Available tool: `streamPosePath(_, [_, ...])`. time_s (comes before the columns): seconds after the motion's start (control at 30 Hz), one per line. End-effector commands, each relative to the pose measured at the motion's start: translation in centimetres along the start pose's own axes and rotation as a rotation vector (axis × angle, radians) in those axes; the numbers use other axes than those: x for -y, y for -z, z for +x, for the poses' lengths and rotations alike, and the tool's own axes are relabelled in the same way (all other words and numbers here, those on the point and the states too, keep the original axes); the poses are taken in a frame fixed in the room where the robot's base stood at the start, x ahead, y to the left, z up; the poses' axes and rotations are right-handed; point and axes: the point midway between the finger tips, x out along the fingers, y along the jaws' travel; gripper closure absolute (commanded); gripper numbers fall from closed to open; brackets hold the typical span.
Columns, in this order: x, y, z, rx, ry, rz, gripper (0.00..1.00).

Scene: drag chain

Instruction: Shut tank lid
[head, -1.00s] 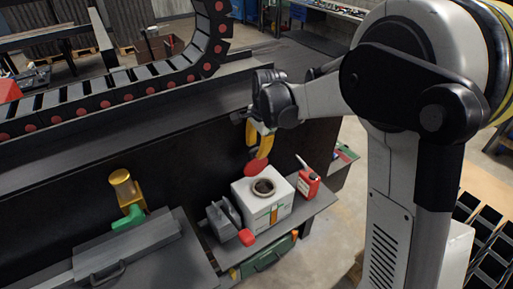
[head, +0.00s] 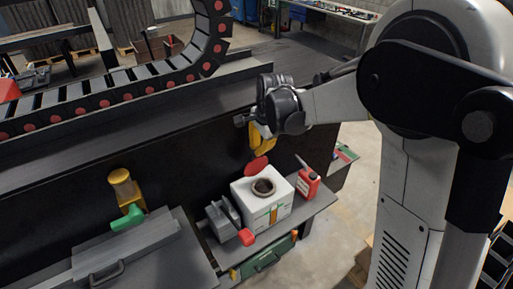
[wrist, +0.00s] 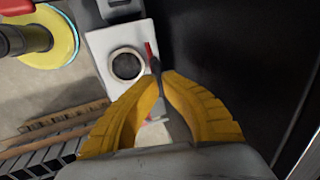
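The tank is a white box (head: 245,192) with a dark round opening (head: 263,187) on top. Its red lid (head: 256,166) stands open, tilted up behind the opening. In the wrist view the tank (wrist: 103,45) and opening (wrist: 127,66) lie up and left of the fingers, and the red lid (wrist: 149,54) is seen nearly edge-on. My gripper (head: 260,150) points down above and behind the lid. In the wrist view its yellow fingertips (wrist: 161,80) are close together with nothing evident held. Contact with the lid cannot be told.
A red canister (head: 307,184) stands right of the tank. A grey item with a red end (head: 229,220) stands to its left. A dark wall (head: 190,165) rises behind the bench. A yellow cylinder with a green part (head: 124,190) is farther left.

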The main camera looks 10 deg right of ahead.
Motion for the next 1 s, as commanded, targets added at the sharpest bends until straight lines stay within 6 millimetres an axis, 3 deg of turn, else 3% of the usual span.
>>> streamPosePath(0.57, [-7.3,0.0,1.1,-0.004,0.474,0.004,1.00])
streamPosePath(0.6, [-7.2,-0.1,0.8,-0.003,0.487,0.001,0.95])
streamPosePath(0.7, [-6.8,-0.1,0.4,-0.003,0.483,-0.002,0.66])
streamPosePath(1.0, [-6.8,-0.1,0.3,-0.003,0.481,-0.001,0.66])
